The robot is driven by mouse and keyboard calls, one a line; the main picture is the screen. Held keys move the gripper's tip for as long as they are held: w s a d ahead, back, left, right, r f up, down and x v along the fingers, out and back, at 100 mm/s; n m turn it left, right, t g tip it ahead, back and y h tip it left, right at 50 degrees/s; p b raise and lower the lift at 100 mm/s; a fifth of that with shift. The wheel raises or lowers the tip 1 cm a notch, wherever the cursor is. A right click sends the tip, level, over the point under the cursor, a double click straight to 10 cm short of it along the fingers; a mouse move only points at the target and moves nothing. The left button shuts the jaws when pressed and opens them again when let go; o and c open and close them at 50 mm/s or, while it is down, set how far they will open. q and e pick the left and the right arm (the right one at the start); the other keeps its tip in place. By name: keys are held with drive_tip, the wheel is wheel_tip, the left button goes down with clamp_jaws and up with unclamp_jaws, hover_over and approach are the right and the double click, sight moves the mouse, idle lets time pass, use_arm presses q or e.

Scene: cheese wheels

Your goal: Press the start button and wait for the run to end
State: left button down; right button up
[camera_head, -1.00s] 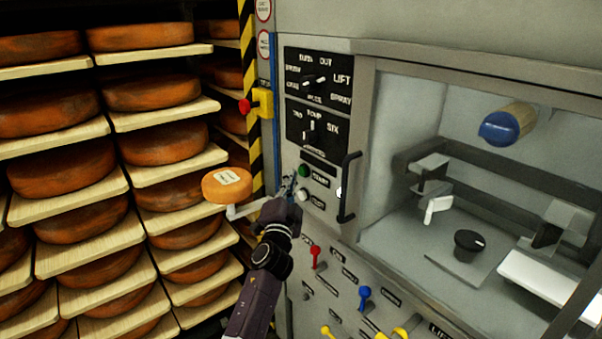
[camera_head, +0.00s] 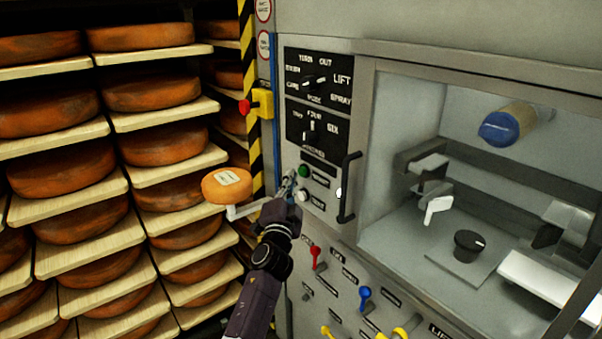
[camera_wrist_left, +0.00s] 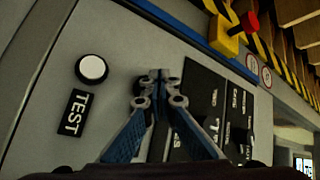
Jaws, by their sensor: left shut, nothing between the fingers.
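The green button (camera_head: 304,171) is on the left side of the grey machine's front panel, beside a dark label too small to read surely. A white button (camera_head: 302,195) sits below it; in the left wrist view the white button (camera_wrist_left: 92,69) has a TEST label (camera_wrist_left: 73,112). My left gripper (camera_head: 289,181) is shut and empty, with its tips close to the panel just left of these buttons. In the left wrist view the shut fingertips (camera_wrist_left: 158,76) cover the panel behind them, and the green button does not show there. I cannot tell whether they touch anything. My right gripper is out of view.
Dial panels (camera_head: 318,80) are above the buttons, a black handle (camera_head: 348,187) to their right. Red (camera_head: 315,252) and blue (camera_head: 364,293) levers are below. A labelled cheese wheel (camera_head: 227,186) is left of my gripper. A yellow box with red knob (camera_head: 262,102) is above. Cheese shelves (camera_head: 90,247) fill the left.

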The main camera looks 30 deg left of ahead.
use_arm(q)
drive_tip(key=shift+w, duration=0.1)
drive_tip(key=shift+w+d, duration=0.15)
drive_tip(key=shift+w, duration=0.15)
